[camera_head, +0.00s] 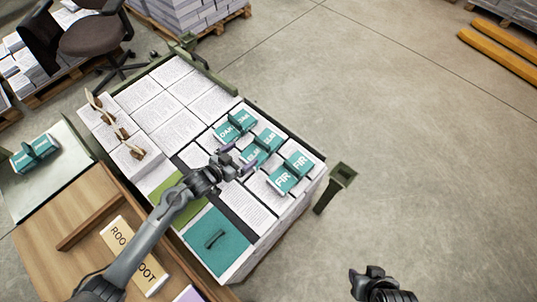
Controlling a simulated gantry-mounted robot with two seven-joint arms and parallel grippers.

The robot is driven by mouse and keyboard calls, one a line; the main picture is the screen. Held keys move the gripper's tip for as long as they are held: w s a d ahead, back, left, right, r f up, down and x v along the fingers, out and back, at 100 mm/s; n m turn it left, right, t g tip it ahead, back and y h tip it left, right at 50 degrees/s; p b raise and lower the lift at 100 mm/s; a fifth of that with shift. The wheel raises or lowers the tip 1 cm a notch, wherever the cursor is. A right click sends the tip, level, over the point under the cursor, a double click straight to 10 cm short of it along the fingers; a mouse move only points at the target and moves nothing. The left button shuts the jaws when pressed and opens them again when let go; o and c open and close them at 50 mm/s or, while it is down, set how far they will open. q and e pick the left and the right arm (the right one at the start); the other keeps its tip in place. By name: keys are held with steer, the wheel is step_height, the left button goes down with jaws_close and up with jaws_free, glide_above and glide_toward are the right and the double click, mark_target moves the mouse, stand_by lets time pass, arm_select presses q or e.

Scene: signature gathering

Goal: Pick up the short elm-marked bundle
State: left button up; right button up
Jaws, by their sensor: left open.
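The elm-marked bundle (264,143) is a teal-wrapped block lettered ELM. It stands on the sheet-covered table between the OAK bundle (233,124) and the FIR bundle (290,171). My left gripper (246,166) is open, just left of and below the elm bundle in the picture, with nothing seen between its fingers. Whether a fingertip touches the bundle cannot be told. My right gripper (368,276) is at the bottom edge over the floor, well away from the bundles; its finger gap is not clear.
A teal panel with a dark handle (215,241) lies at the table's near corner. Wooden pieces (126,135) stand at the left edge. Another teal bundle (35,152) lies on a side table. A green post (336,186) stands at the right corner.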

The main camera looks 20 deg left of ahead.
mark_target(262, 142)
arm_select(q)
steer(key=b+x, duration=0.1)
steer(key=x, duration=0.4)
steer(key=shift+w+d, duration=0.1)
steer(key=shift+w, duration=0.05)
steer(key=shift+w+d+f+b, duration=0.1)
steer(key=shift+w+f+b, duration=0.1)
steer(key=shift+w+b, duration=0.2)
steer(key=shift+w+d+f, duration=0.25)
steer(key=shift+w+d, duration=0.1)
steer(key=shift+w, duration=0.05)
steer(key=b+x, duration=0.1)
steer(key=x, duration=0.2)
steer(key=shift+d+f, duration=0.15)
steer(key=shift+w+d+f+b, duration=0.2)
steer(key=shift+w+b, duration=0.15)
steer(key=shift+w, duration=0.15)
arm_select(e)
step_height(262, 142, down, 4)
steer(key=shift+d+f, duration=0.1)
